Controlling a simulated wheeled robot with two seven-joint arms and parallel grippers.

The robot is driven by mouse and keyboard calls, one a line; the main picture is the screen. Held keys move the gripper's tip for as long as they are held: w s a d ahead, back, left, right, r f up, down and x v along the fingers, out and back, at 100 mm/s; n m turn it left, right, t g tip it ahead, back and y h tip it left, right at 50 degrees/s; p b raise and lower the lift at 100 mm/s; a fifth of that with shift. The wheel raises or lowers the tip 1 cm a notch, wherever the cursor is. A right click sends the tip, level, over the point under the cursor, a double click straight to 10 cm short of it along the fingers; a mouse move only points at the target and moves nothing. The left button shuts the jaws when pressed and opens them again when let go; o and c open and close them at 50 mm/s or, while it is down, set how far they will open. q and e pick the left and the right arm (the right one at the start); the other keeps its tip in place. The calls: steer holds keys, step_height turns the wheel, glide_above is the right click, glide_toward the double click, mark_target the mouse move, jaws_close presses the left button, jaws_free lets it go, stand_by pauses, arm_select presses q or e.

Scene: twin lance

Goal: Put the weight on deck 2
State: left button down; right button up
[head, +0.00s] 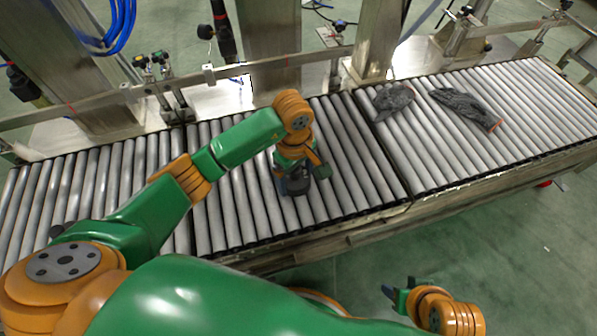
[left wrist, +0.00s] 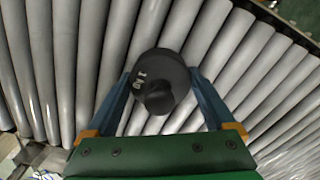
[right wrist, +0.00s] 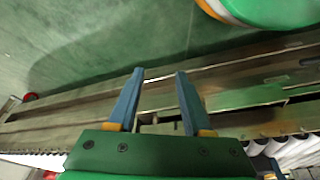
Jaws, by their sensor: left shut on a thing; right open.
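The weight (left wrist: 158,82) is a dark, round piece with a knob on top and pale markings. My left gripper (head: 292,184) is shut on it, with a blue finger on each side in the left wrist view (left wrist: 160,100). In the head view the weight (head: 299,186) is over the middle roller section (head: 350,165), partly hidden by the gripper. I cannot tell whether it touches the rollers. No deck number is readable. My right gripper (head: 401,290) is open and empty, in front of the conveyor; its parted fingers show in the right wrist view (right wrist: 160,85).
Two dark grey gloves (head: 393,100) (head: 465,106) lie on the right roller section (head: 440,160). A metal rail (head: 270,64) with posts and clamps runs along the back. The left roller section (head: 100,180) looks mostly clear. Green floor (head: 500,240) lies in front.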

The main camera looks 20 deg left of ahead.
steer(key=shift+w+r, duration=0.1)
steer(key=shift+w, duration=0.1)
arm_select(q)
jaws_free()
steer(key=shift+r, duration=0.3)
step_height(320, 180, up, 11)
steer(key=p, duration=0.4)
steer(key=shift+s+r, duration=0.1)
steer(key=shift+r, duration=0.2)
arm_select(e)
step_height(320, 180, down, 9)
steer(key=s, duration=0.1)
steer(key=shift+d+f+g, duration=0.2)
steer(key=shift+g, duration=0.1)
arm_select(q)
steer(key=shift+s, duration=0.1)
arm_select(e)
steer(key=shift+s, duration=0.2)
